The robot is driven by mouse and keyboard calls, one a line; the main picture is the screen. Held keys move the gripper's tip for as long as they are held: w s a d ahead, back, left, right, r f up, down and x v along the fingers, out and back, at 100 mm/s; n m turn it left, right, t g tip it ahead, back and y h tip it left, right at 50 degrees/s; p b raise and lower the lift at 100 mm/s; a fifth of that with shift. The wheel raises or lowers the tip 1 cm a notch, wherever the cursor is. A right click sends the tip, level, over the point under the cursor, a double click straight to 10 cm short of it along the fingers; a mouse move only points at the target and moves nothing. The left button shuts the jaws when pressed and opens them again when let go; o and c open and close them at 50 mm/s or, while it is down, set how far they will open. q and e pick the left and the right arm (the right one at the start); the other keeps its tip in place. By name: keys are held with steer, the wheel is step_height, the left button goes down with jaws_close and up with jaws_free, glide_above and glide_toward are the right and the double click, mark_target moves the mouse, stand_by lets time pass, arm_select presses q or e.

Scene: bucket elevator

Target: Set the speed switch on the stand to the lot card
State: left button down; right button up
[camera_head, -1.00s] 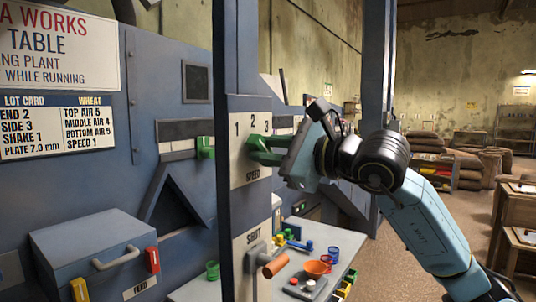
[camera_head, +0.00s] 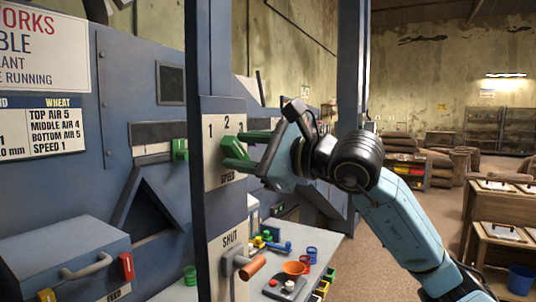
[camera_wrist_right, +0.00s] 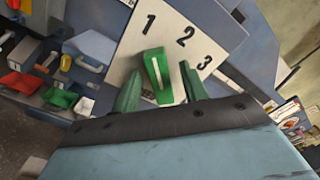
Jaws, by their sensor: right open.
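The speed switch is a green knob (camera_wrist_right: 158,75) with a white line on a white plate (camera_wrist_right: 120,60) marked 1, 2, 3. The plate (camera_head: 221,180) also shows on the stand's post in the head view. In the right wrist view the knob's line points toward 1. My right gripper (camera_head: 230,154) is open, its green fingers on either side of the knob; I cannot tell whether they touch it. In the head view the fingers partly hide the knob. The lot card (camera_head: 45,127) on the left wall reads SPEED 1; its left part is cut off. My left gripper is out of view.
Below the plate, a SHUT plate carries an orange-ended lever (camera_head: 252,268). A grey feed box (camera_head: 65,250) stands at lower left, and a green slide handle (camera_head: 180,150) is behind the post.

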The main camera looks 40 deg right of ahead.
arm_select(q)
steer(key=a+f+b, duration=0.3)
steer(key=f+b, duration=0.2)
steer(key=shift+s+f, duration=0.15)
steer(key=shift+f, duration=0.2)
arm_select(e)
steer(key=v, duration=1.3)
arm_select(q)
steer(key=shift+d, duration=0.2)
